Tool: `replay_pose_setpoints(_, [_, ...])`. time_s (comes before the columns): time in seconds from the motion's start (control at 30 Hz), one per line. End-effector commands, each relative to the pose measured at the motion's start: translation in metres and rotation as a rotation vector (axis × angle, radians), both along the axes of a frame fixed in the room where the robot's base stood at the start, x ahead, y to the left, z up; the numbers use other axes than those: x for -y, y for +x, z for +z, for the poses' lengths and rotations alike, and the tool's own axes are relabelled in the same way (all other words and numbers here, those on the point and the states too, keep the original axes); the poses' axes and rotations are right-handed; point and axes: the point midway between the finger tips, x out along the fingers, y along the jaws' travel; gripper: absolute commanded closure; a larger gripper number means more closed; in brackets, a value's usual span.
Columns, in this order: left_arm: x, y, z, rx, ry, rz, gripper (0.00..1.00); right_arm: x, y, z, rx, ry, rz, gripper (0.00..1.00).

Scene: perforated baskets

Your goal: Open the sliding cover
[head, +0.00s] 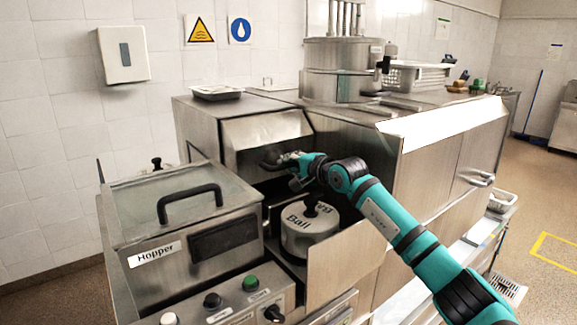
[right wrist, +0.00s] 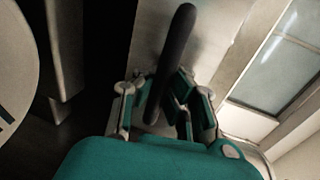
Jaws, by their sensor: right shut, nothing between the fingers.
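The steel cover (head: 265,130) is a sloped panel on the front of the machine, above a dark recess. Its black bar handle (head: 268,160) sticks out low on the front. My right gripper (head: 284,160) is at this handle, shut with nothing held. In the right wrist view the black handle (right wrist: 175,58) runs lengthwise by the fingertips of my right gripper (right wrist: 165,100). I cannot tell whether they touch it. How far the cover is slid is unclear. My left gripper is not in view.
A hopper with a glass lid and black handle (head: 190,200) stands at left front. A steel cylinder (head: 335,70) and a perforated basket (head: 418,75) stand on the machine behind.

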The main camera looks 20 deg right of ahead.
Motion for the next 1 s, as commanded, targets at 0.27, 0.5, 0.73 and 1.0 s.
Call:
replay_pose_setpoints(0.27, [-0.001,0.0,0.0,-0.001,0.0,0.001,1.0,-0.002,0.0,0.001,0.001,0.001,0.003,0.84])
replay_pose_setpoints(0.5, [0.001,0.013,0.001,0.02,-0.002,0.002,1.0,-0.001,0.0,0.0,0.001,0.001,0.001,0.62])
replay_pose_setpoints(0.73, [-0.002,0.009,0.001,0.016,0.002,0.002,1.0,0.0,-0.001,0.0,0.0,0.0,0.001,0.62])
replay_pose_setpoints(1.0, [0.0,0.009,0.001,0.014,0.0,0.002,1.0,0.012,-0.032,0.006,0.001,-0.004,0.0,0.62])
